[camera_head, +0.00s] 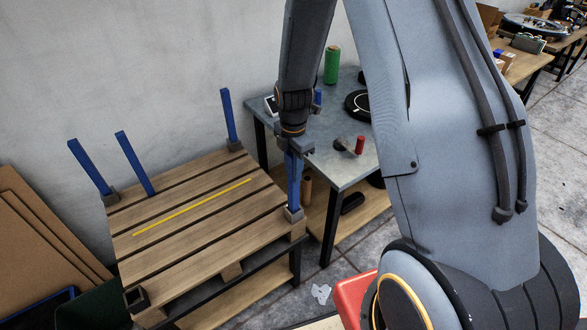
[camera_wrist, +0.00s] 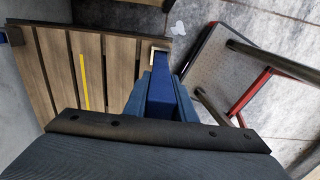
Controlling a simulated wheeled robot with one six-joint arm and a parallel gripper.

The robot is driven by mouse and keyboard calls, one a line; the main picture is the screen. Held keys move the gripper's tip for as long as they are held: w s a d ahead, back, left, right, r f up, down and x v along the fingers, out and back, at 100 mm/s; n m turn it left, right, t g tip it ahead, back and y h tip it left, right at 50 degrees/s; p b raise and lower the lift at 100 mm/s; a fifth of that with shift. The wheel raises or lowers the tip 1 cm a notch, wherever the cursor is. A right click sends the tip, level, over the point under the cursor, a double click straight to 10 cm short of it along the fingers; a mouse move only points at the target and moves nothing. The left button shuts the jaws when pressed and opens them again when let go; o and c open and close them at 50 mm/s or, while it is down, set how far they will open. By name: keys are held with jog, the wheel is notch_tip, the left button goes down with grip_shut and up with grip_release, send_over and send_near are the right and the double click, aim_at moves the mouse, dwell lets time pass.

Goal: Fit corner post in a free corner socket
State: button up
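The wooden pallet (camera_head: 200,180) has grey corner sockets. The front-left socket (camera_head: 136,298) is empty. The far-left socket (camera_head: 111,197) and far-right socket (camera_head: 234,145) hold blue posts (camera_head: 90,167) (camera_head: 229,115). My gripper (camera_head: 293,148) is shut on the top of a blue corner post (camera_head: 293,182) at the front-right socket (camera_head: 293,213). This post's foot meets the socket; how deep it sits cannot be told. In the wrist view, the post (camera_wrist: 160,98) lies between the fingers, with the socket (camera_wrist: 160,48) beyond it. Another blue post (camera_head: 135,163) stands by the pallet's left-back edge, outside any visible socket.
A yellow strip (camera_head: 190,208) lies on the slats. A grey workbench (camera_head: 335,170) stands right behind my gripper, with a green cylinder (camera_head: 332,65) and red-ended tool (camera_head: 359,145). Brown panels (camera_head: 40,235) lean at the left. A red-edged item (camera_head: 352,295) is at the front.

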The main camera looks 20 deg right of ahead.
jog(key=o, duration=0.4)
notch_tip(320, 180, up, 12)
jog(key=b, duration=0.2)
jog(key=shift+f+b, duration=0.2)
jog(key=shift+b, duration=0.2)
jog(key=shift+s+r, duration=0.15)
jog(key=shift+r, duration=0.2)
jog(key=s+m, duration=0.5)
jog(key=m, duration=0.2)
jog(key=s+m, duration=0.6)
jog(key=m, duration=0.1)
jog(key=s+m+t, duration=0.1)
jog(key=s+m, duration=0.5)
jog(key=m, duration=0.1)
jog(key=shift+r+m, duration=0.3)
jog(key=shift+r, duration=0.1)
